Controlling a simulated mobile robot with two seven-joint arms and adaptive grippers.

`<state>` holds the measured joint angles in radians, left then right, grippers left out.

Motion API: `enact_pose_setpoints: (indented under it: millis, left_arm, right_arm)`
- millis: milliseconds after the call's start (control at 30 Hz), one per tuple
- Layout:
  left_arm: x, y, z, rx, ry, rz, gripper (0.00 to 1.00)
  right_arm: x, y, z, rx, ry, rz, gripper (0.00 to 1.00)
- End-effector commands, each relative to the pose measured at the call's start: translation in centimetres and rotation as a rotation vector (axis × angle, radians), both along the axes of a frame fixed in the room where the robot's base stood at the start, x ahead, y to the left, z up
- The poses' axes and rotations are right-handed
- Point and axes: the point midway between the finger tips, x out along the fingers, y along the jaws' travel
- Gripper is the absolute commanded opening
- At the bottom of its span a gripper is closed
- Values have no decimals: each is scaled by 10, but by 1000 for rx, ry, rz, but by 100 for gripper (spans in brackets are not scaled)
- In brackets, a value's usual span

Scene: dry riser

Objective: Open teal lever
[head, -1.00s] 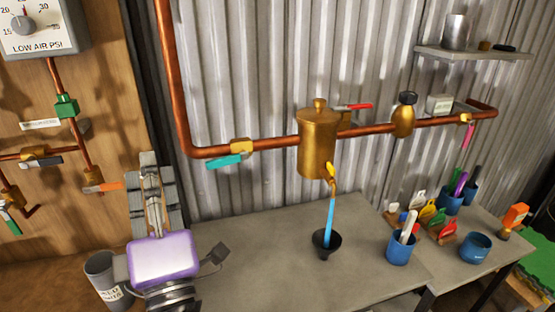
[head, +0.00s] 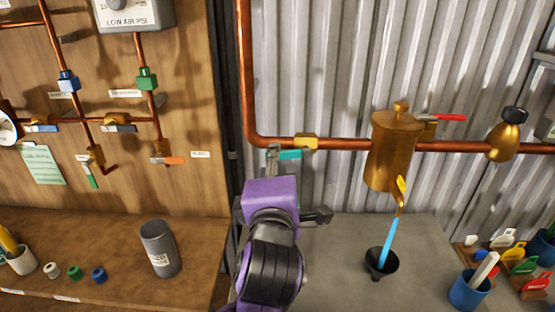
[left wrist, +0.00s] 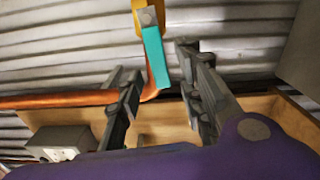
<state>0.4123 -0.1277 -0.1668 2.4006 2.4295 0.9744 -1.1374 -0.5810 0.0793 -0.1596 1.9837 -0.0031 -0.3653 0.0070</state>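The teal lever (head: 291,155) hangs at the left end of the copper pipe, below a brass valve body (head: 306,141). In the left wrist view the teal lever (left wrist: 156,58) runs down from its orange-yellow mount (left wrist: 148,17), and its lower end shows between my finger tips. My left gripper (head: 275,160) is right at the lever in the head view, its purple body partly covering the view below it. In the left wrist view the left gripper (left wrist: 158,82) is open, with a finger on each side of the lever; I cannot tell whether either touches. My right gripper is not in view.
A brass pot (head: 394,150) with a red lever (head: 449,117) sits on the pipe to the right. Below it are a black funnel (head: 381,264) and a blue cup (head: 468,291). A grey cup (head: 158,248) stands on the wooden bench at left.

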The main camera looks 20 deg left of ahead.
Motion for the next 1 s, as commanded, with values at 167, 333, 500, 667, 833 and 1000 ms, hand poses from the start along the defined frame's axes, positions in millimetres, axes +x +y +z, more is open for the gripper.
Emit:
enact_pose_setpoints:
  millis: [167, 333, 500, 667, 833, 1000]
  left_arm:
    - [14, 4, 0, -1, 1, 1, 34]
    - [16, 5, 0, -2, -1, 0, 34]
    - [16, 5, 0, -2, 0, 0, 28]
    - [16, 5, 0, -1, 0, 0, 7]
    - [16, 5, 0, -1, 0, 0, 0]
    - [16, 5, 0, -1, 0, 0, 0]
  right_arm:
    - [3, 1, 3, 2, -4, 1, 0]
    - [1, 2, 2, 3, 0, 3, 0]
    - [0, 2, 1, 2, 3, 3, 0]
    - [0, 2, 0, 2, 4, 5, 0]
    - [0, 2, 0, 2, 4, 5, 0]
    - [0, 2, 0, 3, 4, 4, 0]
